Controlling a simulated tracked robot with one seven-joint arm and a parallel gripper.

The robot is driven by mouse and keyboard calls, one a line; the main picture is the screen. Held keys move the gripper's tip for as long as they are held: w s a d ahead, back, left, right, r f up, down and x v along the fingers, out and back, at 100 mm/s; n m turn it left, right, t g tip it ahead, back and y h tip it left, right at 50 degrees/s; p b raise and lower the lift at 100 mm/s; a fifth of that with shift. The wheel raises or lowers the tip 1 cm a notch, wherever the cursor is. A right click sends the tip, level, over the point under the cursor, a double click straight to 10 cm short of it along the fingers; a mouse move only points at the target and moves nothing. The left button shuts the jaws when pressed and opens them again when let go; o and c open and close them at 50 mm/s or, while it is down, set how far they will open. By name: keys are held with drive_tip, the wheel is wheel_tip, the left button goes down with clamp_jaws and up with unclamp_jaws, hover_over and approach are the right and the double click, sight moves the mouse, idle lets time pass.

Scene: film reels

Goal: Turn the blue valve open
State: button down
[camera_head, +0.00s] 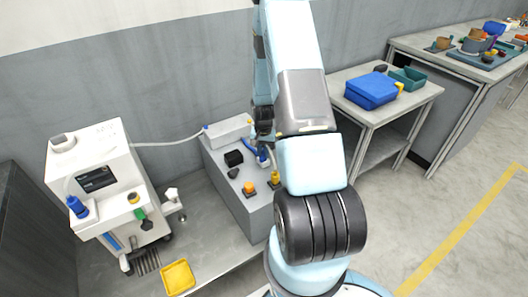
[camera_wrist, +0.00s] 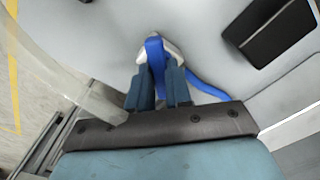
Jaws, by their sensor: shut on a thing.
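The blue valve (camera_wrist: 154,48) shows in the wrist view as a blue lever on a pale base, between my fingertips. My gripper (camera_wrist: 158,76) is shut on it, one dark finger on each side. A second blue strip (camera_wrist: 205,88) runs out to the right from behind the fingers. In the head view the blue valve (camera_head: 262,156) is small and partly hidden by my gripper (camera_head: 264,140), on the top of the grey box (camera_head: 232,193). How far the lever is turned, I cannot tell.
A black block (camera_head: 234,158) and orange (camera_head: 249,187) and yellow (camera_head: 275,178) knobs sit close by on the box. A white machine (camera_head: 110,165) stands to the left, with a yellow tray (camera_head: 178,277) in front.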

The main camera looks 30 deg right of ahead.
sight(263, 153)
drive_tip(key=n, duration=0.4)
drive_tip(key=shift+w+n, duration=0.1)
drive_tip(key=shift+n, duration=2.1)
drive_tip(key=c, duration=1)
unclamp_jaws()
drive_tip(key=shift+c, duration=0.2)
drive_tip(key=shift+r, duration=0.15)
wheel_tip(263, 153, up, 14)
drive_tip(key=shift+f, duration=0.25)
